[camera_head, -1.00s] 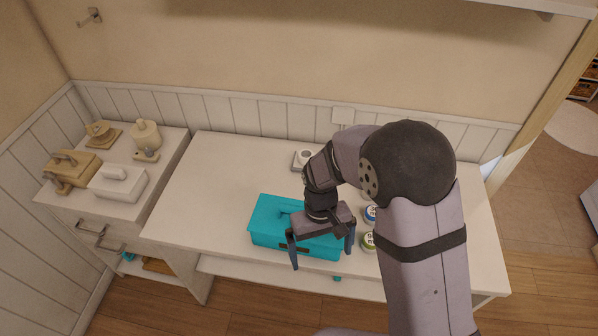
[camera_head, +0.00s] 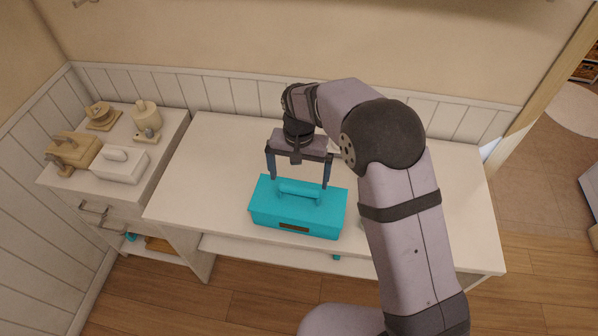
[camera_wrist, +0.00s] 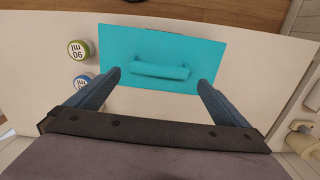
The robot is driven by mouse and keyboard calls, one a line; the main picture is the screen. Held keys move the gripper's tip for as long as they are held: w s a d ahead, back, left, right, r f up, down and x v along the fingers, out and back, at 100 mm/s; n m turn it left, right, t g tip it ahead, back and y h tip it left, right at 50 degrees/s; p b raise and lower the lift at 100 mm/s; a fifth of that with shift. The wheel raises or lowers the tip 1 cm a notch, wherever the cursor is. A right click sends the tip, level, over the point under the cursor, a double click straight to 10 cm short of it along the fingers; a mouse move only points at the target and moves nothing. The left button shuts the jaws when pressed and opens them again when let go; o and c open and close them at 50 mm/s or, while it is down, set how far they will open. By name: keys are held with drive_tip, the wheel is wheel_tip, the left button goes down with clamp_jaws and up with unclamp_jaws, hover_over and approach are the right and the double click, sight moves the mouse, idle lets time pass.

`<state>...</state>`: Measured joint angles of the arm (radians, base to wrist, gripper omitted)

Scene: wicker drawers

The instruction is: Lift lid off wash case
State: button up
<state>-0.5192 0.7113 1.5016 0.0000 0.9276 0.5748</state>
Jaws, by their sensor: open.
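The wash case (camera_head: 297,217) is a turquoise box on the white table near its front edge, with its lid (camera_head: 325,201) on. A raised bar handle (camera_head: 299,191) runs along the lid; it also shows in the wrist view (camera_wrist: 160,69). My gripper (camera_head: 299,183) is open and empty. In the head view it is above the back part of the case. In the wrist view its fingertips (camera_wrist: 160,77) are spread wide, one near each end of the handle. Whether they touch the lid cannot be told.
Two small round jars, one green-rimmed (camera_wrist: 79,50) and one blue-rimmed (camera_wrist: 83,82), stand beside the case. The white table (camera_head: 205,180) is clear to the left. A cabinet (camera_head: 75,185) at the left holds a white box (camera_head: 120,165) and several wooden items.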

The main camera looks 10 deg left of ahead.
sight(299, 189)
drive_tip(key=shift+f+p, duration=1.15)
drive_tip(key=shift+f, duration=2.1)
drive_tip(key=c, duration=0.8)
